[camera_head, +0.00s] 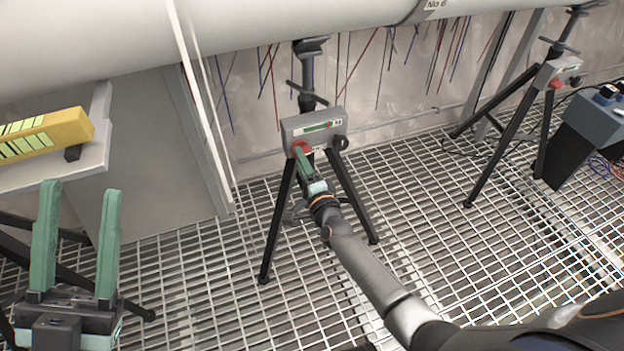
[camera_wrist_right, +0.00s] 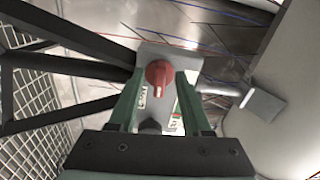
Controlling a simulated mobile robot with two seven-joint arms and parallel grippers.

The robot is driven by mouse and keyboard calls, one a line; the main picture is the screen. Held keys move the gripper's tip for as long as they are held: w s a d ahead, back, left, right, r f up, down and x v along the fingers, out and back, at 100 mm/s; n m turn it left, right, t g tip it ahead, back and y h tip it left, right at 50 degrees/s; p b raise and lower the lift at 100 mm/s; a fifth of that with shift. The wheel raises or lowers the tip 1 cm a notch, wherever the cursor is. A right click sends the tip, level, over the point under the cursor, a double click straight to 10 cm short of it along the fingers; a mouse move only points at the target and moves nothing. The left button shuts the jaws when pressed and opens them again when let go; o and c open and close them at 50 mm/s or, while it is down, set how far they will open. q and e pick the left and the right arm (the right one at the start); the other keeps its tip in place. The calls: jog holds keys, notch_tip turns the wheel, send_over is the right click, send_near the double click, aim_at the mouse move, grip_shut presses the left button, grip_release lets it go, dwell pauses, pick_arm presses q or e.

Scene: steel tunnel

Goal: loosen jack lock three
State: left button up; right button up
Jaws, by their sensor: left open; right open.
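A jack stand (camera_head: 275,225) with black legs stands mid-view under the pipe. Its grey box (camera_head: 320,119) carries a red knob (camera_head: 300,147), a dark knob (camera_head: 341,143) and a green display strip; I cannot read its number. My right gripper (camera_head: 302,158) is at the red knob, partly hiding it. In the right wrist view the red knob (camera_wrist_right: 158,77) appears between the open fingertips of that gripper (camera_wrist_right: 160,82); I cannot tell whether they touch it. My left gripper (camera_head: 81,190) is open, upright and empty at the lower left, well away from the jack.
A large white pipe (camera_head: 260,20) runs overhead. A second jack with a grey box (camera_head: 557,72) stands at the right, beside a blue-grey case (camera_head: 598,120). A yellow device (camera_head: 45,135) lies on a grey ledge at the left. Grating floor (camera_head: 430,220) is open between the jacks.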

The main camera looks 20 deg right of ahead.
pick_arm(q)
jog(key=y+p, duration=0.1)
jog(key=w+r+n+y+p, duration=0.1)
jog(key=shift+w+a+r+p, duration=0.1)
jog(key=shift+w+a+p, duration=0.2)
jog(key=shift+p, duration=0.1)
pick_arm(e)
jog(key=s, duration=1.1)
jog(key=shift+d, duration=0.2)
pick_arm(q)
jog(key=shift+s+r, duration=0.15)
jog(key=shift+r, duration=0.05)
pick_arm(e)
jog(key=shift+r, duration=0.1)
